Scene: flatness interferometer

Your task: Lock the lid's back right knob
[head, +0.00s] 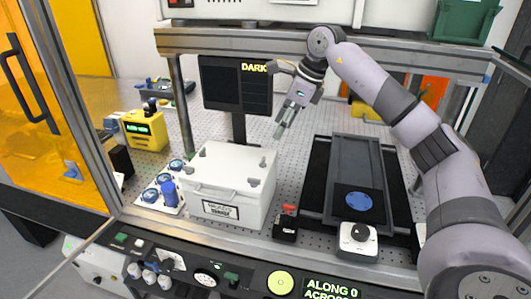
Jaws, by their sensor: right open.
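A white box with a lid (228,172) sits on the perforated bench. Small grey knobs stand near the lid's corners. The back right knob (263,162) is near the lid's right edge. The front right knob (254,181) and back left knob (203,152) also show. The way each knob is turned is too small to tell. My right gripper (281,132) points down, open and empty, above and behind the back right knob, apart from it. My left gripper is not in view.
A monitor (238,84) reading DARK stands behind the box. A black rail stage with a grey plate (355,160) lies to the right. A small black block with a red top (286,226) stands by the box. Round optics and a blue cylinder (169,194) are at the left.

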